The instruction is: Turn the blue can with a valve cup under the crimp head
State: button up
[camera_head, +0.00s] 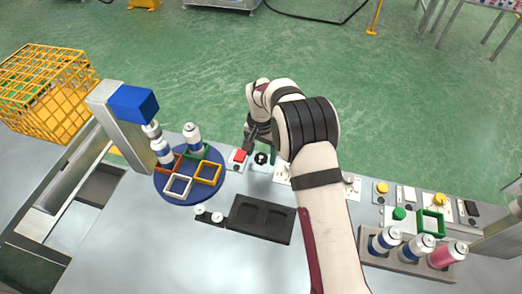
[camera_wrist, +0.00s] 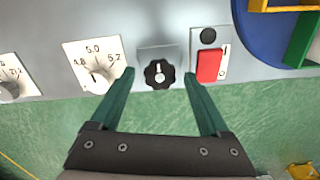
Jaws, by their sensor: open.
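A blue round turntable (camera_head: 188,196) carries red, green, yellow and white square nests. One white-and-blue can (camera_head: 163,152) stands at the red nest, close to the blue crimp head (camera_head: 133,104) on its grey column. Another white-and-blue can (camera_head: 194,140) stands at the green nest. I cannot tell which can bears a valve cup. My gripper (camera_head: 261,147) is open over the control panel right of the turntable. In the wrist view my gripper (camera_wrist: 161,75) has its green fingers either side of a black knob (camera_wrist: 159,74), apart from it. A red switch (camera_wrist: 208,65) sits beside the knob.
A numbered dial (camera_wrist: 94,66) sits left of the knob. Two small white pieces (camera_head: 209,213) and a black tray (camera_head: 262,218) lie before the turntable. A rack (camera_head: 405,266) at right holds two blue cans and a pink one. A yellow crate (camera_head: 45,85) is at left.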

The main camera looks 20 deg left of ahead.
aim_at(261, 157)
notch_tip(261, 157, up, 16)
jog(key=shift+f, duration=0.1)
dwell(0.4)
jog(key=s+d+r+m, duration=0.1)
jog(key=s+d+r, duration=0.3)
jog(key=s+d, duration=0.25)
jog(key=s+d+r+m, duration=0.1)
jog(key=s+d+r, duration=0.3)
jog(key=s+d, duration=0.25)
jog(key=s+d+f+y, duration=0.1)
jog(key=s+d+f, duration=0.1)
jog(key=s, duration=0.7)
jog(key=s+d+f+m, duration=0.1)
jog(key=s+d+f, duration=0.1)
jog(key=s+d, duration=0.3)
jog(key=s, duration=0.4)
jog(key=shift+s+f+y, duration=0.35)
jog(key=shift+y, duration=0.05)
